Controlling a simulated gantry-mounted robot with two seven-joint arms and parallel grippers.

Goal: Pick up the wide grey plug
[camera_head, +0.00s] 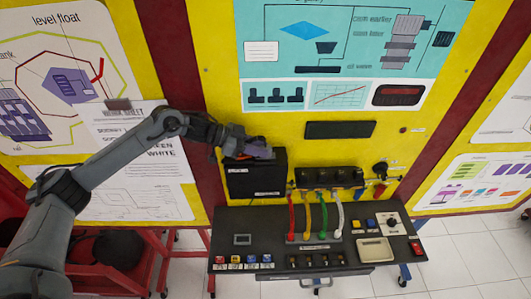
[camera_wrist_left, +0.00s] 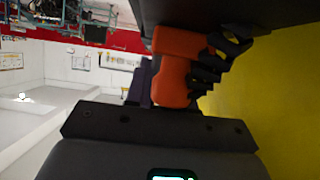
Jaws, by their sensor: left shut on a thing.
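My left gripper (camera_head: 250,149) is at the top of a black box (camera_head: 255,184) on the yellow panel. It is shut on a grey-purple piece, which looks like the wide grey plug (camera_head: 261,153). In the left wrist view a grey-purple edge (camera_wrist_left: 142,80) shows left of an orange part (camera_wrist_left: 177,66) and black ridged pieces. The jaws hide most of the plug, and I cannot tell whether it is still seated in the box. My right gripper is not in view.
Right of the box is a black block (camera_head: 329,178) with red, yellow, green and white hoses running down to the black console (camera_head: 225,219). The console carries buttons, a dial and a pale tray (camera_head: 375,251). A red frame (camera_head: 140,277) stands at lower left.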

